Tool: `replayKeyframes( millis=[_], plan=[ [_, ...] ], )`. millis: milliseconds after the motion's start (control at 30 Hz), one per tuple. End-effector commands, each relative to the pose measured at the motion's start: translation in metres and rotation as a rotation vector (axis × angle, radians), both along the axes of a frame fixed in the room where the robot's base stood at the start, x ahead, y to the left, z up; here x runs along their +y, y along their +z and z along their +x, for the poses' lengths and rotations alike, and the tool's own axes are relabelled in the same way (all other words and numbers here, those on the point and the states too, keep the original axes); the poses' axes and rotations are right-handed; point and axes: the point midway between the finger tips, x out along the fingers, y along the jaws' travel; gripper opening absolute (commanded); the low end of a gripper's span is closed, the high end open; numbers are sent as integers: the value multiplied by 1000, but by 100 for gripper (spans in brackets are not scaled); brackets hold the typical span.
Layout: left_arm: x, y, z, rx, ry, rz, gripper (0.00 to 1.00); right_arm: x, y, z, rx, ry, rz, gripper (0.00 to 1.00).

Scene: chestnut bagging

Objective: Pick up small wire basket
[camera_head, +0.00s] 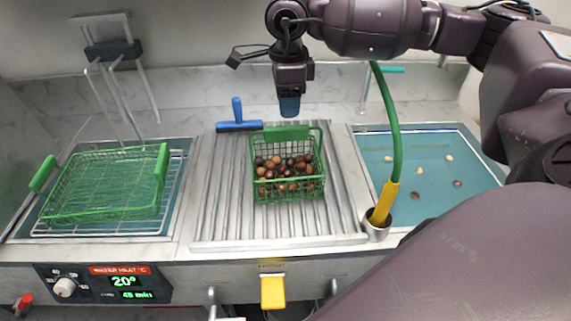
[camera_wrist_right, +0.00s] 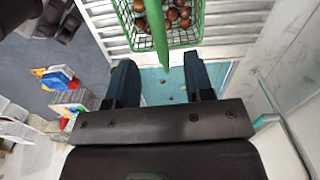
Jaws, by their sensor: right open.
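The small green wire basket (camera_head: 288,187) holds several brown chestnuts (camera_head: 283,172) and stands on the ribbed metal drainboard in the middle of the counter. It also shows at the top of the right wrist view (camera_wrist_right: 196,33), with its green handle bar nearest me. My right gripper (camera_head: 289,106) hangs above and behind the basket in the head view, apart from it. In the right wrist view its two fingers (camera_wrist_right: 160,85) are spread with nothing between them. My left gripper is not in view.
A larger empty green basket (camera_head: 105,212) sits on a rack over the left basin. A blue squeegee (camera_head: 238,125) lies behind the small basket. A green hose with a yellow nozzle (camera_head: 383,203) stands to its right. The right basin (camera_head: 425,190) holds a few chestnuts.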

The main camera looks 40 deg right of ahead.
Motion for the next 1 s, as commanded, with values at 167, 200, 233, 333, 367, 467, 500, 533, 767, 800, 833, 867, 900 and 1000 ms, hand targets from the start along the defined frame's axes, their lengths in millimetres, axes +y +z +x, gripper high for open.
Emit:
replayKeyframes(
  millis=[167,200,233,333,367,467,500,533,767,800,833,867,900,1000],
  plan=[
    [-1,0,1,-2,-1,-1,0,0,-27,0,3,0,1,48],
    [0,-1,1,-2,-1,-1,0,1,-33,0,4,0,2,48],
    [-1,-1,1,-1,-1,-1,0,1,-36,0,3,0,3,48],
    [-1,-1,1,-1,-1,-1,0,1,-43,0,1,0,3,48],
    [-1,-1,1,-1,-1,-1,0,1,-44,0,1,0,3,48],
    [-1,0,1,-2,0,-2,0,1,-49,0,1,0,3,48],
    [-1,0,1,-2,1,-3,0,2,-53,0,2,-1,3,48],
    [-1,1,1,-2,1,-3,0,2,-56,0,3,-1,4,48],
    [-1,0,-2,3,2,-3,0,4,-87,0,2,0,2,48],
    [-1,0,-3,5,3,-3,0,3,-91,0,2,-1,3,48],
    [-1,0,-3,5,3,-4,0,4,-93,0,1,-1,4,48],
    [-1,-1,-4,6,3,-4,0,3,-94,0,0,-1,4,48],
    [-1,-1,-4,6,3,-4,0,3,-95,0,0,0,4,48],
    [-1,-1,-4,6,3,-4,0,3,-95,0,-1,0,3,48]
  ],
)
